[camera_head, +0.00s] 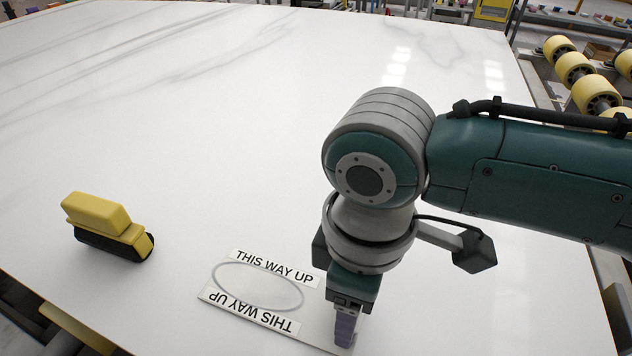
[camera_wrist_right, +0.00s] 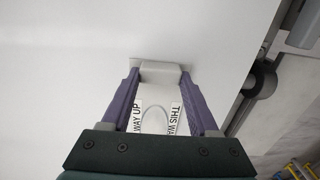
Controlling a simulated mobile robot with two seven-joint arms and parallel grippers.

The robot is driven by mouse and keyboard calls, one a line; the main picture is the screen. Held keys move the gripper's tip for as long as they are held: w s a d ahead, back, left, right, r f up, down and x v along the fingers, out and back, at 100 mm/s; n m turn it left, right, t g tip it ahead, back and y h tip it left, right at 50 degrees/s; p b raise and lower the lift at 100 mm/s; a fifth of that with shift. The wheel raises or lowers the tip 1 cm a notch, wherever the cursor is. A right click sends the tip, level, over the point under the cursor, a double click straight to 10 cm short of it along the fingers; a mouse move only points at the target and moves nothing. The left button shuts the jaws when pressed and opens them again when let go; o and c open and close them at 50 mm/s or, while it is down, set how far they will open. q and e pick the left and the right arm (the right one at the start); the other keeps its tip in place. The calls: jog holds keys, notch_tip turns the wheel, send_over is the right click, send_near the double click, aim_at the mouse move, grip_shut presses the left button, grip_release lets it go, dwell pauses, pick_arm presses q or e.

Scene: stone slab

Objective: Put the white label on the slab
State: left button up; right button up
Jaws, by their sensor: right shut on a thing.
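The white label (camera_head: 258,289) has two "THIS WAY UP" lines facing opposite ways and a grey oval outline between them. It is over the near part of the white marble slab (camera_head: 220,130), flat or nearly so; I cannot tell whether it touches. My right gripper (camera_head: 345,335) points down at the label's right end. In the right wrist view, the gripper (camera_wrist_right: 160,75) is shut on a pale block-like end, apparently part of the label, and the lettering shows between the fingers. The gripper hides part of that end in the head view. My left gripper is not in view.
A yellow and black block-like tool (camera_head: 105,227) lies on the slab left of the label. Yellow rollers (camera_head: 585,80) stand beyond the slab's right edge. The slab's middle and far part are clear.

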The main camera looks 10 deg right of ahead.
jog(key=o, duration=1.3)
notch_tip(320, 180, up, 11)
jog(key=p, duration=0.3)
jog(key=shift+s+a+y, duration=1)
jog(key=shift+s+a, duration=0.55)
jog(key=shift+a, duration=0.1)
jog(key=s+d+m+t, duration=0.1)
jog(key=s+d+m, duration=0.2)
jog(key=d, duration=0.1)
jog(key=s+d+m+t+h, duration=0.1)
jog(key=s+d+m, duration=0.2)
jog(key=d, duration=0.1)
jog(key=s+d+m+t, duration=0.1)
jog(key=s+d+m, duration=0.2)
jog(key=d, duration=0.1)
jog(key=shift+d+t+h, duration=0.3)
jog(key=shift+d+h, duration=0.05)
jog(key=shift+h, duration=0.05)
